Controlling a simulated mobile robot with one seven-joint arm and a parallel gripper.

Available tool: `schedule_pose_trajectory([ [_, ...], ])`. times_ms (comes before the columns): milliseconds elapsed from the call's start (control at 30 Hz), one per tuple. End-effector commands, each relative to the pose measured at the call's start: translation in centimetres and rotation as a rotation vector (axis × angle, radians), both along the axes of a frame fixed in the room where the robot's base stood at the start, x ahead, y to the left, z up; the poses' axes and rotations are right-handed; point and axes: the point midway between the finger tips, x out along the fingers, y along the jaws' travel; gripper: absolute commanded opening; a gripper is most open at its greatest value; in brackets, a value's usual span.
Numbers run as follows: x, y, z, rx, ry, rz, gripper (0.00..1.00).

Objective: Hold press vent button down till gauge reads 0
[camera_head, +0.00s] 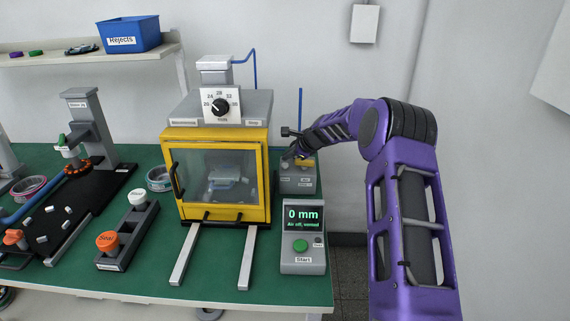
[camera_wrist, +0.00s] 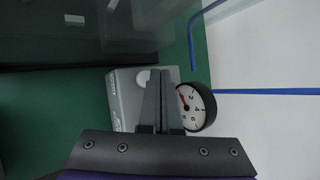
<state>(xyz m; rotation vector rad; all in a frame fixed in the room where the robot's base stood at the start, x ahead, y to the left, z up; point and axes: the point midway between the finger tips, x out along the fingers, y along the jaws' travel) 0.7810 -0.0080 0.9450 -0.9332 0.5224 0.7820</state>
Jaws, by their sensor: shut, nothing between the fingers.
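The grey valve box (camera_head: 298,185) stands on the green bench right of the yellow press; it also shows in the wrist view (camera_wrist: 122,98). A round white button (camera_wrist: 143,77) sits on it, left of my fingers. The round gauge (camera_wrist: 197,106) has a white face, black rim and red needle; its exact reading is too small to tell. My gripper (camera_wrist: 161,70) is shut and empty, its fingertips over the box beside the button. I cannot tell whether they touch anything. In the head view my gripper (camera_head: 291,155) is at the box's top, hiding the button.
The yellow press (camera_head: 218,217) has its clear door closed. A blue hose (camera_wrist: 270,91) runs right of the gauge. A two-button block (camera_head: 127,236) stands left.

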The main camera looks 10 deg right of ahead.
Motion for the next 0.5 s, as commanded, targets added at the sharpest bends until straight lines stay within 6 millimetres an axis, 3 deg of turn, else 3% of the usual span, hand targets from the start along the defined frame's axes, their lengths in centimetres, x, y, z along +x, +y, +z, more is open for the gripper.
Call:
schedule_pose_trajectory([
  [233, 0.0, 0.0, 0.4, 0.000, -0.001, -0.001, 0.00],
  [500, 0.0, 0.0, 3.1, -0.001, -0.001, 0.000, 0.00],
])
